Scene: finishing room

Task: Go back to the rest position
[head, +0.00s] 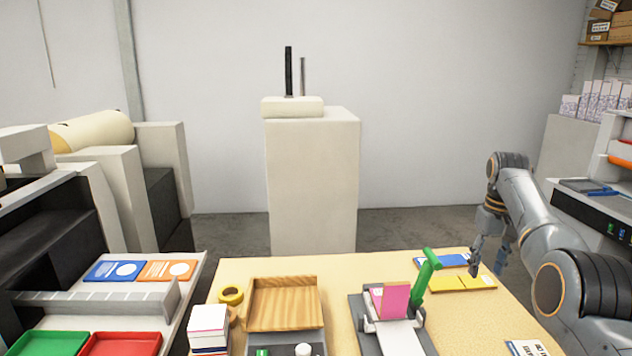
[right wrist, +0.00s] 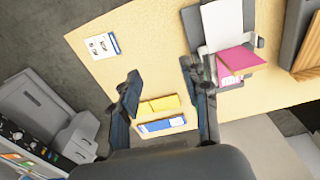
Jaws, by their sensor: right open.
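My right gripper (head: 487,262) is at the right edge of the table, fingers pointing down. In the right wrist view its two fingers (right wrist: 161,73) are spread apart with nothing between them. A yellow booklet (head: 462,283) and a blue booklet (head: 443,261) lie on the table near it. They also show in the right wrist view, the yellow one (right wrist: 160,105) and the blue one (right wrist: 162,124) between the fingers' lower parts in the picture. I cannot tell how far above the table the fingertips are. My left gripper is not in view.
The wooden table (head: 240,270) holds a grey device with a green lever (head: 425,278) and a pink booklet (head: 390,300), a wooden tray (head: 284,304), yellow tape (head: 231,294) and a stack of cards (head: 209,325). A side bench with trays (head: 120,343) stands left, shelves right.

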